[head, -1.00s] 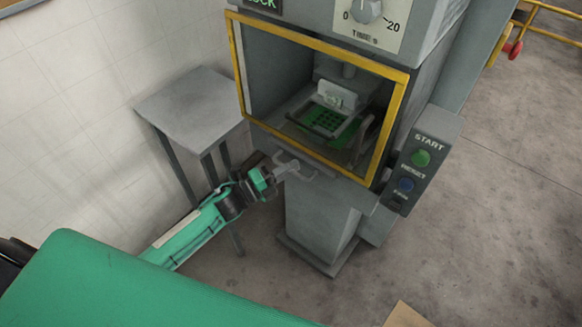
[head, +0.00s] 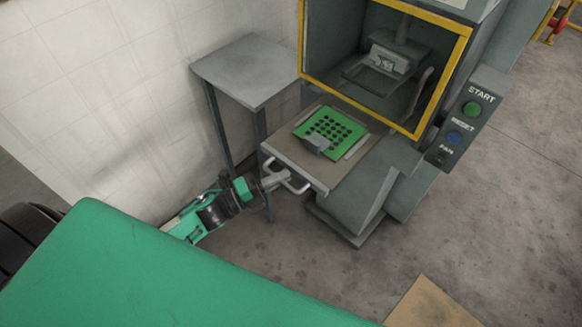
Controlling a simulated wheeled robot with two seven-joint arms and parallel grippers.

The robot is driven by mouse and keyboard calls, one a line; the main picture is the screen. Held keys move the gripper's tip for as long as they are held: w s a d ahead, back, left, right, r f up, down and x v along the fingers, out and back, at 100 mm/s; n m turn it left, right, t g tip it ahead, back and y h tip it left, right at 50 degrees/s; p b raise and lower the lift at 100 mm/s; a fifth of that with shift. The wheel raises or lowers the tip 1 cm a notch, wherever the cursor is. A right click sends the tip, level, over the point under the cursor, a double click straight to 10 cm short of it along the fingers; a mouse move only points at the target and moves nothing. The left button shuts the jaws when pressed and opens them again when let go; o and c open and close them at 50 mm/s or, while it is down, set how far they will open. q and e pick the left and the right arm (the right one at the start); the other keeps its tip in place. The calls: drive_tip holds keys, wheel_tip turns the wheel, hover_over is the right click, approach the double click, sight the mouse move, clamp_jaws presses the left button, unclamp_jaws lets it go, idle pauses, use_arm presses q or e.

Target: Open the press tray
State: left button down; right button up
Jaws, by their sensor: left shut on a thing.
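The press tray (head: 293,160) is slid out of the front of the grey press (head: 385,165), below the yellow-framed opening (head: 383,108). My right gripper is not in view.
A grey side table (head: 250,70) stands left of the press by the white wall. A control panel with START, RESET and FAN (head: 463,120) is on the press's right. A brown board (head: 437,305) lies on the floor at the lower right.

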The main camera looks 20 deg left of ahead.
use_arm(q)
drive_tip(key=s, duration=0.1)
drive_tip(key=s+a, duration=0.1)
drive_tip(key=s, duration=0.1)
drive_tip(key=shift+s, duration=0.1)
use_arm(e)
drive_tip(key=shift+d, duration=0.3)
use_arm(q)
drive_tip(key=c, duration=1.6)
unclamp_jaws()
drive_tip(key=shift+o, duration=0.5)
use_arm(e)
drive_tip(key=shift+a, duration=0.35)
use_arm(q)
drive_tip(key=shift+a, duration=0.1)
